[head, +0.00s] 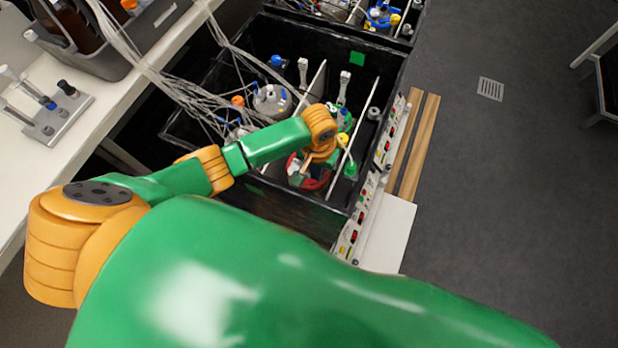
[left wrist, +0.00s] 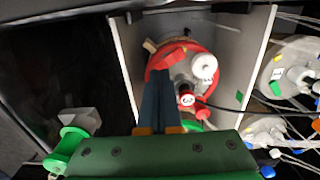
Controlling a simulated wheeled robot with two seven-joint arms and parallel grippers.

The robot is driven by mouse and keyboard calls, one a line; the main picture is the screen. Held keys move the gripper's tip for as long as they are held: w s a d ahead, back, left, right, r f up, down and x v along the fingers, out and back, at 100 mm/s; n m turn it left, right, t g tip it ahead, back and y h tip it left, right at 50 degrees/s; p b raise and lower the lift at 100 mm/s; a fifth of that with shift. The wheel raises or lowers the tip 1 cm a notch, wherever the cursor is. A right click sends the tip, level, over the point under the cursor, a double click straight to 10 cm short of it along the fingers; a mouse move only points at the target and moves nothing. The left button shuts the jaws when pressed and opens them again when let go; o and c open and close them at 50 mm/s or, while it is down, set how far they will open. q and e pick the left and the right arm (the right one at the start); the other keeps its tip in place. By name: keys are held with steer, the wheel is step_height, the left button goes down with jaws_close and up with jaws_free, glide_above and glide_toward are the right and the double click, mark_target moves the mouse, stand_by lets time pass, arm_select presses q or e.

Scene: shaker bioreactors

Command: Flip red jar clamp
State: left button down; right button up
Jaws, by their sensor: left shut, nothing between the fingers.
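The red jar clamp (left wrist: 157,62) is a red ring around the top of a jar in the left wrist view, with white and red caps on the jar's lid. In the head view part of the red clamp (head: 318,183) shows low in the black shaker box, below my left gripper (head: 308,165). In the left wrist view the fingers of my left gripper (left wrist: 158,88) are closed together, empty, and overlap the near left part of the ring. I cannot tell whether they touch it. My right gripper is not in view.
White divider plates (left wrist: 243,60) stand on both sides of the jar. Other jars (left wrist: 290,65) with tubes stand to the right. A green spool-like part (left wrist: 72,142) is at lower left. The shaker's control panel (head: 382,150) runs along the box's right side.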

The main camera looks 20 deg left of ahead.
arm_select(q)
steer(key=shift+f+b, duration=0.65)
steer(key=shift+f, duration=0.35)
stand_by(0.8)
step_height(320, 180, up, 7)
steer(key=p, duration=0.8)
steer(key=shift+r+p, duration=0.15)
steer(key=shift+p, duration=0.2)
